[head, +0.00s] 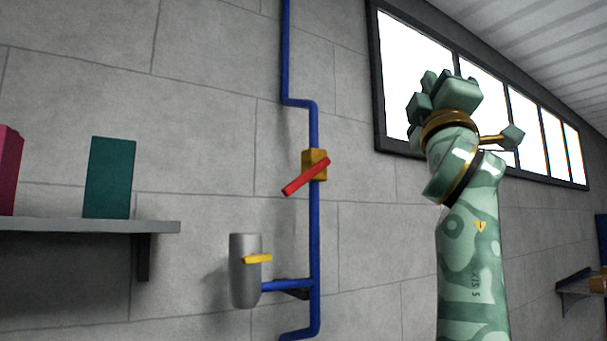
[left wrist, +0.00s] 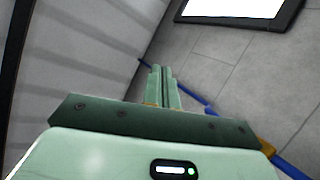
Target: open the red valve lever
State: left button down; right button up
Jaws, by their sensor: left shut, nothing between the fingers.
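The red valve lever (head: 306,177) is on a yellow-orange valve body (head: 317,158) on the blue wall pipe (head: 315,230). The lever slants across the pipe, its left end lower and its right end higher. My left gripper (head: 430,84) is raised in front of the window, up and to the right of the lever and apart from it. In the left wrist view its fingers (left wrist: 162,72) are together and empty. The blue pipe passes behind them there (left wrist: 192,93), and the red lever does not show. My right gripper is not in view.
A grey cylinder (head: 243,285) with a yellow handle (head: 257,259) joins the pipe below the valve. A shelf (head: 90,226) at left holds a teal box (head: 109,178) and a magenta one (head: 9,170). Another shelf (head: 576,286) is at right. The wall around the lever is clear.

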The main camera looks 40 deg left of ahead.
pick_arm(q)
jog(key=a+f+n+g+y, duration=0.2)
jog(key=a+f+g+y, duration=0.1)
jog(key=a+g+y, duration=0.4)
jog(key=n+g, duration=0.4)
jog(key=g, duration=1.3)
send_near(305, 176)
jog(key=s+r, duration=0.4)
jog(key=s, duration=0.1)
jog(key=p+x, duration=0.3)
jog(key=x, duration=0.6)
jog(key=w+f, duration=0.1)
jog(key=w+f+p, duration=0.1)
jog(key=w+f, duration=0.1)
jog(key=shift+f+p, duration=0.3)
jog(key=shift+s, duration=0.1)
jog(key=shift+a, duration=0.1)
